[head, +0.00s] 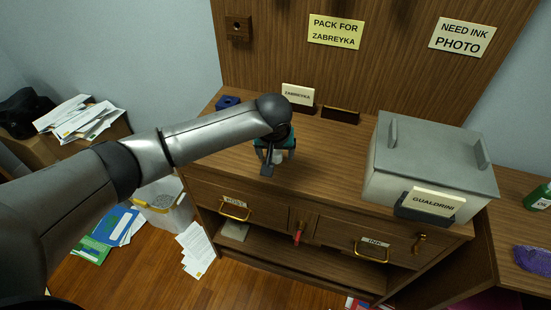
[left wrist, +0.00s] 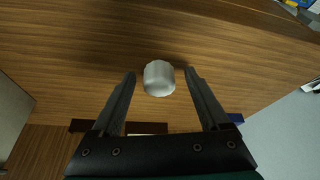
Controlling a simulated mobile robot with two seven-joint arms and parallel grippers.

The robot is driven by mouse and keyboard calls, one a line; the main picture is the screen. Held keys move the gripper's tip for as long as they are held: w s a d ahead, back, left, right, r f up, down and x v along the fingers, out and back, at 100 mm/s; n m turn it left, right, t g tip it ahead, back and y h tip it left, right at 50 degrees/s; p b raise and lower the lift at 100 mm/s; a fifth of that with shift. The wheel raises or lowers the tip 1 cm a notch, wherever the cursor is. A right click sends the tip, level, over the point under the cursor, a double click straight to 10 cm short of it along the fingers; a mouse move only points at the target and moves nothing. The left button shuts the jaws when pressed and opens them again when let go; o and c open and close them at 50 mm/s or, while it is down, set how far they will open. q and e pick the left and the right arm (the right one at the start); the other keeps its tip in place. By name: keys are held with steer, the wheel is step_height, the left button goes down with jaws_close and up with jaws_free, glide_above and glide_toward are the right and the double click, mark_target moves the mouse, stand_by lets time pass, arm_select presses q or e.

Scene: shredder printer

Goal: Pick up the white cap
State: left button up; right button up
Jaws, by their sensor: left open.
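The white cap (left wrist: 158,78) is a small, pale, ribbed cylinder on the brown wooden cabinet top. In the left wrist view it lies between the fingertips of my left gripper (left wrist: 160,74), with a gap on both sides. In the head view my left gripper (head: 271,163) points down over the cabinet top, open and empty. A pale bit of the cap (head: 277,157) shows beside its fingers; the rest is hidden. My right gripper is in neither view.
A grey lidded box (head: 432,160) labelled GUALDRINI stands to the right on the cabinet. A ZABREYKA card (head: 298,95), a dark wooden block (head: 340,115) and a blue object (head: 228,102) stand at the back. Drawers with yellow handles (head: 235,211) are below.

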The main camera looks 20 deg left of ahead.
arm_select(q)
steer(key=shift+w+f, duration=0.1)
steer(key=shift+f, duration=0.15)
jaws_close()
stand_by(0.5)
